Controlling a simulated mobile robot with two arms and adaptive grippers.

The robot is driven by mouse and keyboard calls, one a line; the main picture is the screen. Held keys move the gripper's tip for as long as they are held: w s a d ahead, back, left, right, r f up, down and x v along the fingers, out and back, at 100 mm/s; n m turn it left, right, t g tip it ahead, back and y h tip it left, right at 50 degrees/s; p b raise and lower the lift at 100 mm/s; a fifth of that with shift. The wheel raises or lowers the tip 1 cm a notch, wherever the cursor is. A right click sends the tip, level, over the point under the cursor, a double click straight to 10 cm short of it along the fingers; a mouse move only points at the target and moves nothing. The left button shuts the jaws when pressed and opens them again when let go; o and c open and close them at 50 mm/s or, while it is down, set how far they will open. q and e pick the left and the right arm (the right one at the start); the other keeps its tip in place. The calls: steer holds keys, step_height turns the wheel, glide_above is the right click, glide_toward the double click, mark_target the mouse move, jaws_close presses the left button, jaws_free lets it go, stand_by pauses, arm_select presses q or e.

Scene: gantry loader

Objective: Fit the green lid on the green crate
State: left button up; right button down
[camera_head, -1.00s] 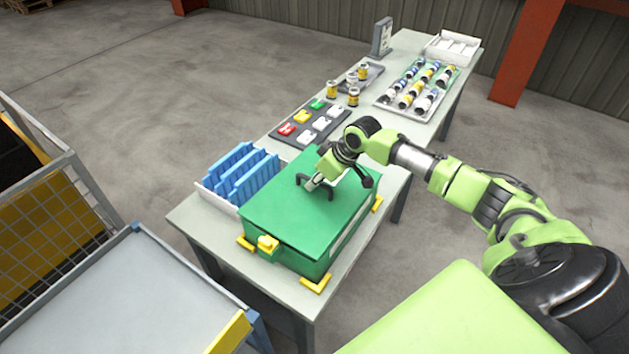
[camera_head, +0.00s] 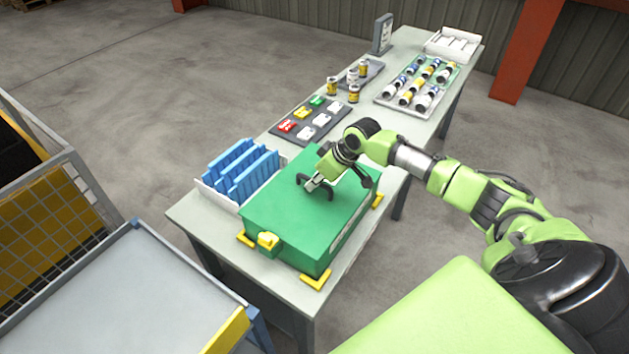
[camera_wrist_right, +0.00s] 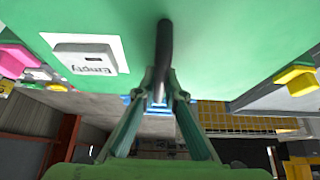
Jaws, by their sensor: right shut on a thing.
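The green lid (camera_head: 285,221) lies flat over the green crate (camera_head: 285,252) on the table, its edges lined up with the crate as far as I can see. A dark handle (camera_head: 304,181) stands on the lid. My right gripper (camera_head: 314,187) is at the handle, shut on it; in the right wrist view the fingers (camera_wrist_right: 161,92) close around the dark bar (camera_wrist_right: 164,50). A yellow latch (camera_head: 268,240) sits on the crate's near left side. Whether the lid is fully seated cannot be told. My left gripper is not in view.
Yellow corner brackets (camera_head: 316,281) surround the crate on the table (camera_head: 195,222). A white bin with blue dividers (camera_head: 240,172) stands close to its left. A dark tray of coloured pieces (camera_head: 325,134), jars and a bottle tray (camera_head: 385,101) lie behind. A caged cart (camera_head: 110,290) is at left.

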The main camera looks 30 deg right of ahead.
steer(key=c, duration=2)
jaws_free()
steer(key=shift+c, duration=0.2)
steer(key=shift+s+d, duration=0.1)
steer(key=v, duration=1.2)
